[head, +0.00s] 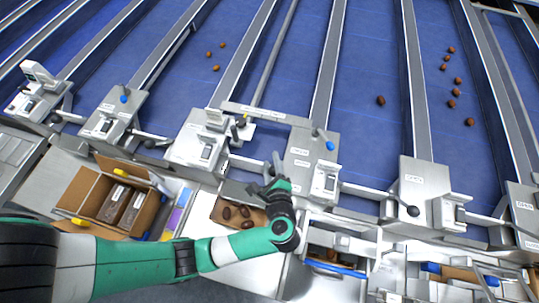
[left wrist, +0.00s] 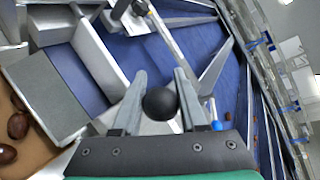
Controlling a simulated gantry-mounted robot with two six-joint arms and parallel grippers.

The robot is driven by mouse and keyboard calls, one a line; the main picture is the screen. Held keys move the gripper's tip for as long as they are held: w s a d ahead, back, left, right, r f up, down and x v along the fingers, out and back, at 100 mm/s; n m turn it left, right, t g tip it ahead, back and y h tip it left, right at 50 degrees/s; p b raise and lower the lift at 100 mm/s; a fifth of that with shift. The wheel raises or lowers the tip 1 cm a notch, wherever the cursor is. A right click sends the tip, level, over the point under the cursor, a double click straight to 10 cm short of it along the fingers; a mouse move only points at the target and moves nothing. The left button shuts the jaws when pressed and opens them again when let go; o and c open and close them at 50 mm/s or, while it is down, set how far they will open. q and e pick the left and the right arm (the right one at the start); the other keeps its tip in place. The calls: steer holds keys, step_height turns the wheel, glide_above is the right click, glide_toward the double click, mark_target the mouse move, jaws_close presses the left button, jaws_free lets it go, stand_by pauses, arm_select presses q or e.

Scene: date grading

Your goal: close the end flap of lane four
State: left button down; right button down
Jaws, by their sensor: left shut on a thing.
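My left gripper (head: 277,170) is at the end of a blue lane in the middle of the head view. In the left wrist view my left gripper (left wrist: 160,95) has its two fingers on either side of a round black knob (left wrist: 160,104) and is shut on it. The knob is hidden behind the gripper in the head view. A grey metal flap plate (head: 262,114) lies across that lane's end, with a gap below it. I cannot read the lane labels, so I cannot tell the lane number. My right gripper is not in view.
An open carton with dates (head: 228,211) stands below the gripper. A larger carton (head: 92,193) with dark packs stands at left. Metal housings with levers, such as one with a blue knob (head: 329,146), line the lane ends. Loose dates (head: 381,100) lie on the blue belts.

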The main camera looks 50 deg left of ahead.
arm_select(q)
steer(key=shift+s+d, duration=0.3)
steer(key=shift+r, duration=0.2)
steer(key=c, duration=0.9)
jaws_free()
steer(key=o, duration=0.5)
steer(key=shift+d+f, duration=0.1)
steer(key=shift+c, duration=0.2)
steer(key=shift+f+b, duration=0.1)
steer(key=shift+b, duration=0.2)
steer(key=shift+s, duration=0.1)
steer(key=b+v, duration=0.1)
steer(key=v, duration=1)
steer(key=shift+d, duration=0.25)
